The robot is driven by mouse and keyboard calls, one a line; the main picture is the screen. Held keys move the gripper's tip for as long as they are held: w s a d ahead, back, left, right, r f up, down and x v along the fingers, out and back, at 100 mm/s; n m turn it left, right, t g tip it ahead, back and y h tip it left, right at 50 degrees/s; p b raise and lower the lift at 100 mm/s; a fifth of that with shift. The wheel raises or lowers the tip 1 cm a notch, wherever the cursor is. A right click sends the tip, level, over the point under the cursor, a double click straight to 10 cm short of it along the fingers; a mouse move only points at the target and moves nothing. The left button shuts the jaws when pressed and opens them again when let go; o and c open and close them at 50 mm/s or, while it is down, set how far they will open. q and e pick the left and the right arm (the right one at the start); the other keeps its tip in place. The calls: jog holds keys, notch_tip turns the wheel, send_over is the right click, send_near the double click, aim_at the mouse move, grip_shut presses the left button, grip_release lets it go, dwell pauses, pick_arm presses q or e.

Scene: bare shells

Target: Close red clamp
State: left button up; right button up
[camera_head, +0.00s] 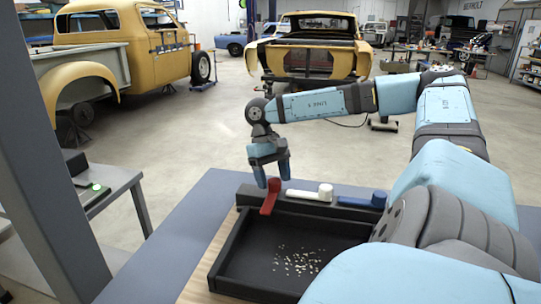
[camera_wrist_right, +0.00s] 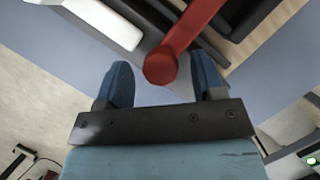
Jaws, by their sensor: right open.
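The red clamp (camera_head: 268,199) is at the left end of the dark rail on the tray's far side. Its lever angles toward the front, across the tray's edge, unlike the other levers. My right gripper (camera_head: 273,181) is open, pointing down at the red clamp. In the right wrist view, the red clamp's round end (camera_wrist_right: 160,70) shows between the two spread fingers of the right gripper (camera_wrist_right: 162,76), with a gap to each; I cannot tell its depth. My left gripper is not in view.
A white clamp (camera_head: 308,195) and a blue clamp (camera_head: 361,202) lie along the rail to the right. The black tray (camera_head: 232,262) holds small pale bits. The grey-blue table (camera_head: 160,255) is clear on the left. A side bench (camera_head: 115,182) stands further left.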

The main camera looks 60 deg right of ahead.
pick_arm(q)
jog(key=p, duration=0.3)
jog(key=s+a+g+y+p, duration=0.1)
jog(key=p, duration=0.2)
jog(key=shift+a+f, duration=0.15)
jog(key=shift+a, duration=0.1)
pick_arm(e)
jog(key=v, duration=1.3)
jog(key=shift+r, duration=0.2)
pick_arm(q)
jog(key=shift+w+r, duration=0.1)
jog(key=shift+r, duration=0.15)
pick_arm(e)
jog(key=shift+d, duration=0.1)
